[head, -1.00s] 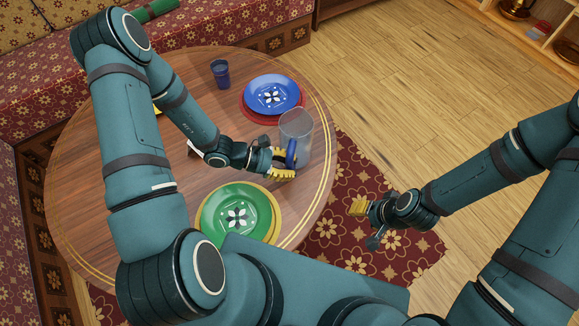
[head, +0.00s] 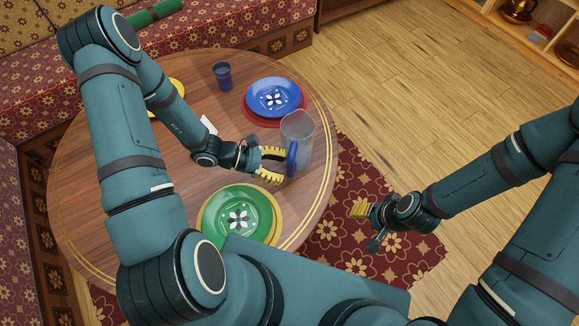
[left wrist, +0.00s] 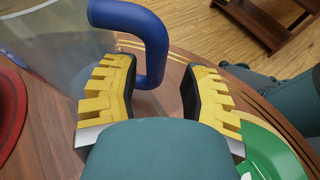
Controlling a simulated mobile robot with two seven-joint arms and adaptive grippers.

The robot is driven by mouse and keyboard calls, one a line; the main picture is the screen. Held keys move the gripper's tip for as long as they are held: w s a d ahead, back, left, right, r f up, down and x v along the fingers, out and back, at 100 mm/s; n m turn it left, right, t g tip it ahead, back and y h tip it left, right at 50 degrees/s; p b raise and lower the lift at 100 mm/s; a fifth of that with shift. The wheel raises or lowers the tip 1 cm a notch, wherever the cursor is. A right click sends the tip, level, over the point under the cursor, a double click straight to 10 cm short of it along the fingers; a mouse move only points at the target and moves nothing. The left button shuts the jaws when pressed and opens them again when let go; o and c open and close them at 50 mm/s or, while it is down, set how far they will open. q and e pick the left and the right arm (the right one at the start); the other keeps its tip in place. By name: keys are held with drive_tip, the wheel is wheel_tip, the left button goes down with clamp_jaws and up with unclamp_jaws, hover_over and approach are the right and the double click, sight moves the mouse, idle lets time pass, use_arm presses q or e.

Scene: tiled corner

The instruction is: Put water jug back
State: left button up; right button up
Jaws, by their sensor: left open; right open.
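The water jug (head: 301,138) is clear with a blue handle (head: 292,157). It stands upright at the right edge of the round table, between the blue and green plates. My left gripper (head: 274,164) is open just left of the handle. In the left wrist view the jug's clear body (left wrist: 55,45) is at upper left. Its handle (left wrist: 155,45) shows just beyond the open yellow fingers (left wrist: 160,95), with its lower end reaching toward the gap; I cannot tell whether they touch. My right gripper (head: 362,210) is away from the table over the rug, its finger gap hard to see.
On the round table (head: 110,200) are a blue plate (head: 273,97) on a red one, a green plate (head: 238,216) on a yellow one, and a blue cup (head: 222,75). A wooden shelf (head: 540,40) is at upper right. Open floor (head: 410,100) lies between.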

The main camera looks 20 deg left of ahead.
use_arm(q)
drive_tip(key=p+v, duration=0.1)
drive_tip(key=v, duration=0.7)
drive_tip(key=shift+a+r, duration=0.15)
drive_tip(key=shift+a, duration=0.2)
drive_tip(key=shift+s, duration=0.15)
